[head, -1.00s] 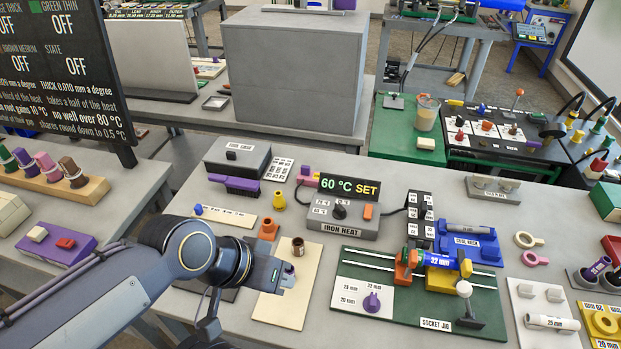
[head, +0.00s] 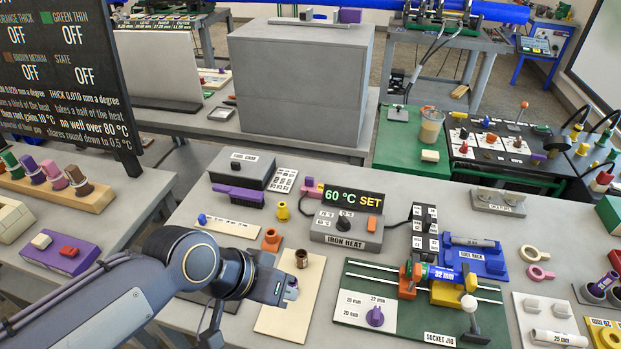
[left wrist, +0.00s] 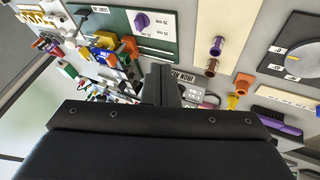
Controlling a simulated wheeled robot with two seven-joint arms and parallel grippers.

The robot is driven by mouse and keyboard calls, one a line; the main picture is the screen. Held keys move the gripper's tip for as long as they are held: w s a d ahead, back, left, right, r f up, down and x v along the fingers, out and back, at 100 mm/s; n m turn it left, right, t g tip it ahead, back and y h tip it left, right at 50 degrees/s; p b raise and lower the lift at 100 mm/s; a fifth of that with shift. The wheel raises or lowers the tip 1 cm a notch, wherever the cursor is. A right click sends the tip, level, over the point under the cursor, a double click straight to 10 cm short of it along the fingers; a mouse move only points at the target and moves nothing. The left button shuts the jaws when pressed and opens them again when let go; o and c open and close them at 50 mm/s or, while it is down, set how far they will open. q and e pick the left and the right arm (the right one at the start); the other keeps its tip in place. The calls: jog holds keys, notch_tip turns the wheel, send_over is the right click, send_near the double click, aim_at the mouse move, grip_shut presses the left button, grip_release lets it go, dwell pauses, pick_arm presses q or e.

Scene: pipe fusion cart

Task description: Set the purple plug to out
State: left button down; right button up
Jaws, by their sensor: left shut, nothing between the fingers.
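A purple piece (head: 291,282) stands on the cream board, partly hidden by my left gripper (head: 281,291) in the head view. In the left wrist view it looks like a hollow purple fitting (left wrist: 217,44), apart from the fingers, with a brown fitting (left wrist: 211,68) close by. My right gripper is not in view.
An orange fitting (head: 271,240) stands behind the cream board (head: 283,322). The iron heat box (head: 346,229) reads 60 °C SET. The green socket jig (head: 400,329) holds a blue pipe to the right. A black display (head: 70,75) stands at the left.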

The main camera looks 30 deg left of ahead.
pick_arm(q)
jog(key=c, duration=2)
grip_release()
jog(key=shift+w, duration=0.1)
jog(key=o, duration=0.9)
jog(key=w+a+f+t+b, duration=0.1)
jog(key=w+b, duration=0.1)
jog(key=w, duration=0.2)
jog(key=w+a+f+t+b, duration=0.1)
jog(key=w+a+f+b, duration=0.1)
jog(key=w, duration=0.3)
jog(key=w+a+f+n+b, duration=0.1)
jog(key=w+a+b, duration=0.1)
jog(key=w+b, duration=0.2)
jog(key=shift+w+a+f+t+y, duration=0.2)
jog(key=shift+w+a+t+y, duration=0.05)
jog(key=shift+t+y, duration=0.15)
jog(key=t+y+b, duration=0.4)
jog(key=y+b, duration=0.3)
jog(key=b, duration=0.5)
send_near(309, 180)
jog(key=shift+w+a+f+n, duration=0.15)
jog(key=shift+w+a+f, duration=0.1)
jog(key=shift+w+f, duration=0.3)
jog(key=shift+w+a+f+n, duration=0.15)
jog(key=shift+w+a+f, duration=0.1)
jog(key=shift+w+f, duration=0.3)
jog(key=shift+t, duration=0.3)
jog(key=x, duration=0.8)
jog(key=shift+r, duration=0.2)
